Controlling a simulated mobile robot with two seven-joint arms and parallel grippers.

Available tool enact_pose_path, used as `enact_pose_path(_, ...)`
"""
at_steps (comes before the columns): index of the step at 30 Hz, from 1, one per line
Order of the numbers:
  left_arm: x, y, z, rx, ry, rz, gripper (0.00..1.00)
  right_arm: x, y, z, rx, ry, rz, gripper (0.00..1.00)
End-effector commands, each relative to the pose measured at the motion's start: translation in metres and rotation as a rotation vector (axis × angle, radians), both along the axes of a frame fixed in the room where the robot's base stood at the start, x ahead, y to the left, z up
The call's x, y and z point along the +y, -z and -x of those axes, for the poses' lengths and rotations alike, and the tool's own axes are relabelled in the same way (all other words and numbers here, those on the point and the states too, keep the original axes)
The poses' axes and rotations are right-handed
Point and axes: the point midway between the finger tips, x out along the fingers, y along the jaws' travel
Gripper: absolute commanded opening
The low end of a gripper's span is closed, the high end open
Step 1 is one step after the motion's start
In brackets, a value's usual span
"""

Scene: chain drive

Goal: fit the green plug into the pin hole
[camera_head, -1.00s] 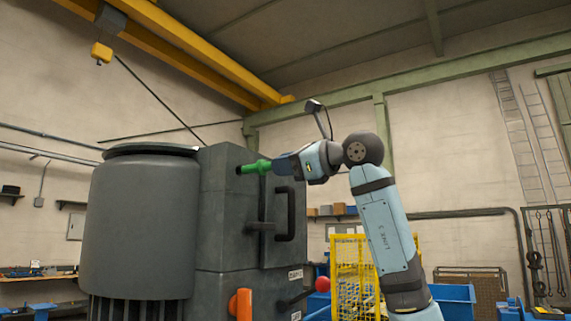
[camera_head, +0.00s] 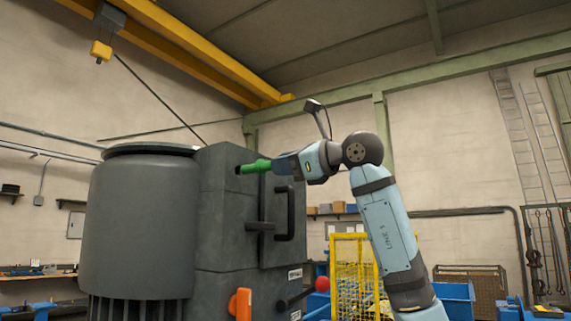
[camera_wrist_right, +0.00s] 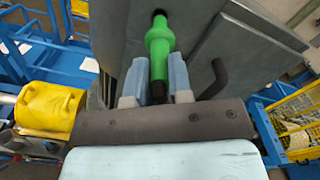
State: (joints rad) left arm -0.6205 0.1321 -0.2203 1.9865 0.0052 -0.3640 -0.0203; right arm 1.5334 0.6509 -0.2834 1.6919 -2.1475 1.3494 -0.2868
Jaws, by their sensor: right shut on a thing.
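The green plug (camera_head: 256,167) is held level by my right gripper (camera_head: 274,165), high at the upper part of the grey machine housing (camera_head: 222,215). In the right wrist view the green plug (camera_wrist_right: 160,45) sits between the two pale blue fingers of the right gripper (camera_wrist_right: 167,75), which are shut on it. Its far end meets a dark round spot (camera_wrist_right: 158,13) on the housing face, which looks like the pin hole. The dark spot also shows at the plug's tip in the head view (camera_head: 238,169). How deep the tip sits cannot be told. My left gripper is not in view.
A black handle (camera_head: 291,215) stands out from the housing below the gripper. An orange lever (camera_head: 241,303) and a red knob (camera_head: 322,284) are lower down. A yellow mesh cage (camera_head: 350,270) and a yellow can (camera_wrist_right: 48,105) stand away from the housing.

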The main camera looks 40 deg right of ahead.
Motion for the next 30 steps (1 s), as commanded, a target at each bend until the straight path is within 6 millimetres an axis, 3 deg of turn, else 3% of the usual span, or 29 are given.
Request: enact_pose_path(30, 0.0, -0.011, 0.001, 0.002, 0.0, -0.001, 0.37, 0.01, -0.001, -0.024, 0.0, 0.0, 0.0, 0.0)
